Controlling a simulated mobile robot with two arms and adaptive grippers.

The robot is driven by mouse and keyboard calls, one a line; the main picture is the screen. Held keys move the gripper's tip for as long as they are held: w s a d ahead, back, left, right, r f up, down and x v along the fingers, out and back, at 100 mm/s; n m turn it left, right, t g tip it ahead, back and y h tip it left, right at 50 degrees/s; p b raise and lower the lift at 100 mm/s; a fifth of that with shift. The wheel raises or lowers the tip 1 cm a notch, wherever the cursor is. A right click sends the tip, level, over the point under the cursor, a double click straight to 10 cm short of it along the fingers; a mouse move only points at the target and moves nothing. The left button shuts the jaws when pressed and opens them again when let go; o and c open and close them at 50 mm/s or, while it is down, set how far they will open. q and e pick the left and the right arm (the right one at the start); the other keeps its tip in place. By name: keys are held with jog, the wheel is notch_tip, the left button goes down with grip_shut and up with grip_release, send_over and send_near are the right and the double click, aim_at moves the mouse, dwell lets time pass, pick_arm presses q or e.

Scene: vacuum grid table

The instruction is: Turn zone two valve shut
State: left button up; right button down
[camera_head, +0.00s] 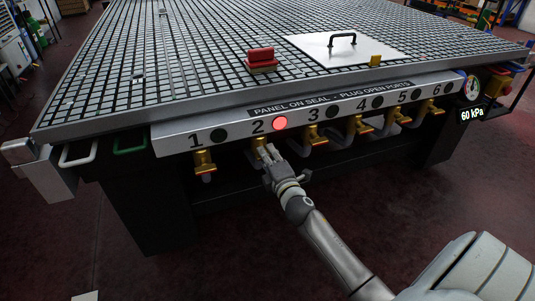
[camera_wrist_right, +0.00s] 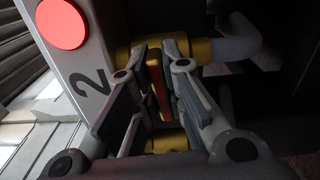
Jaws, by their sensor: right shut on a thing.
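The zone two valve is a brass-coloured fitting (camera_head: 258,147) under the panel's number 2, below a lit red lamp (camera_head: 280,123). My right gripper (camera_head: 268,160) reaches it from the front. In the right wrist view, its fingers (camera_wrist_right: 160,86) are shut on a thin red and yellow valve handle (camera_wrist_right: 157,90). The brass valve body (camera_wrist_right: 203,50) shows behind the fingers, and the red lamp (camera_wrist_right: 61,24) is at upper left. The fingers hide much of the valve in the head view. My left gripper is not in view.
Neighbouring valves hang below numbers 1 (camera_head: 204,162) and 3 (camera_head: 318,136), close on both sides. The other lamps are dark. A gauge display (camera_head: 472,114) reads 60 kPa. On the grid table (camera_head: 180,60) are a red block (camera_head: 261,59) and a white panel (camera_head: 345,52) with a black handle.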

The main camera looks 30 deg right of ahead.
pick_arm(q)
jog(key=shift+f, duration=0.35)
pick_arm(e)
jog(key=shift+f+m, duration=0.1)
jog(key=shift+m, duration=0.4)
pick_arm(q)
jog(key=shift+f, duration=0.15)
pick_arm(e)
jog(key=c, duration=1.5)
grip_release()
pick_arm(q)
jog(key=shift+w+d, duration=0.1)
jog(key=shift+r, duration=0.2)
pick_arm(e)
jog(key=shift+s, duration=0.1)
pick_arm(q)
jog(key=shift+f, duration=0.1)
pick_arm(e)
jog(key=v, duration=1.1)
jog(key=shift+s+a, duration=0.2)
jog(key=shift+s, duration=0.2)
